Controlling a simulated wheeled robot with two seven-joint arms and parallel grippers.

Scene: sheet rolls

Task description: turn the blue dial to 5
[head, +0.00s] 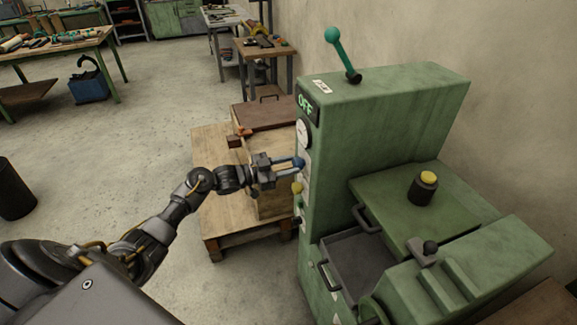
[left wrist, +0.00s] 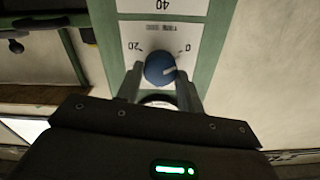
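The blue dial (head: 300,163) is on the front face of the green machine (head: 390,115). My left gripper (head: 293,167) reaches the dial from the left. Its two fingers (left wrist: 160,76) stand on either side of the dial, with what look like narrow gaps, so it appears open. The lower part of the dial's surroundings is hidden by the gripper. My right gripper is not in view.
Open floor lies to the left.

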